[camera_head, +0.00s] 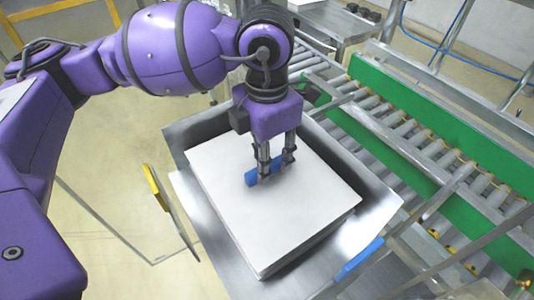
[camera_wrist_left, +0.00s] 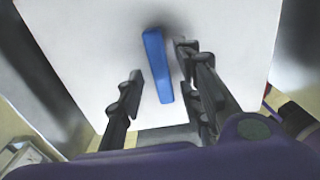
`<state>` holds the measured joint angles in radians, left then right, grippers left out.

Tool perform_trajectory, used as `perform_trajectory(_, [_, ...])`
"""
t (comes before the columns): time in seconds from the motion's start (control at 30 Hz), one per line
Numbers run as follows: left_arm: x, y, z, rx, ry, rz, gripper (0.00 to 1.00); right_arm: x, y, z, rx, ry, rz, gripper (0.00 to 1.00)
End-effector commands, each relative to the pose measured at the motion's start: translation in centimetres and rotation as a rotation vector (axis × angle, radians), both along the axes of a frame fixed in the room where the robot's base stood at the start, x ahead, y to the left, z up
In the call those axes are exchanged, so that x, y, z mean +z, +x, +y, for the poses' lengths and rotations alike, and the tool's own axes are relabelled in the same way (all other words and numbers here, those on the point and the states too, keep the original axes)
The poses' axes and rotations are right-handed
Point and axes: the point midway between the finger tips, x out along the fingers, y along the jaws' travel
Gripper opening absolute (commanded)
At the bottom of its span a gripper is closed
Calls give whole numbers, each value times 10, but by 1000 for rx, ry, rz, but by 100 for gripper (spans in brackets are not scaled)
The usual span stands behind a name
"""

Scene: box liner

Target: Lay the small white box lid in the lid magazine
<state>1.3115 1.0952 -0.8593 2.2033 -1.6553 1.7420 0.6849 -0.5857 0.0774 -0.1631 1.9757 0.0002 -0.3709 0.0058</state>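The white box lid (camera_head: 285,215) lies flat as the top of a white stack in the metal lid magazine (camera_head: 382,203). The lid also fills much of the wrist view (camera_wrist_left: 85,50). A blue grip bar (camera_head: 251,177) stands out of its top; it shows whole in the wrist view (camera_wrist_left: 157,65). My left gripper (camera_head: 277,166) points down over the lid. In the wrist view its fingers (camera_wrist_left: 159,62) are apart, one each side of the blue bar, with gaps showing. How far the tips are above the lid is hard to tell. My right gripper is not in view.
A roller conveyor (camera_head: 390,125) with a green side rail (camera_head: 440,115) runs along the right. A flap with a yellow edge (camera_head: 157,188) stands left of the magazine. A blue-edged part (camera_head: 358,260) lies at its lower right. Bare floor shows at the left.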

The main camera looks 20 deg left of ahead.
Motion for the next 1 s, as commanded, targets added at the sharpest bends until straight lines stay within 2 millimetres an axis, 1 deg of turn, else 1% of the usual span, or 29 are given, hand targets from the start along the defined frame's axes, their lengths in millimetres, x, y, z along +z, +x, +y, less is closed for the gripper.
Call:
perform_trajectory(0.27, [1, 0, 0, 0, 0, 0, 36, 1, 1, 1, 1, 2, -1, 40])
perform_trajectory(0.37, [9, 0, 0, 0, 0, -3, 36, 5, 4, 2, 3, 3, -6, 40])
perform_trajectory(0.43, [19, 1, 0, 0, -1, -7, 36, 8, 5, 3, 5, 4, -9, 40])
perform_trajectory(0.53, [36, 1, 0, 0, -1, -6, 36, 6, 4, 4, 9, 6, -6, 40])
perform_trajectory(0.8, [96, 1, 0, 0, -2, -4, 36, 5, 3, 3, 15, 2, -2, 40])
perform_trajectory(0.9, [113, 1, 0, -1, 0, -2, 36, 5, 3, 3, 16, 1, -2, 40])
perform_trajectory(1.0, [124, 1, 0, 0, 0, 0, 36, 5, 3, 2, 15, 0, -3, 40])
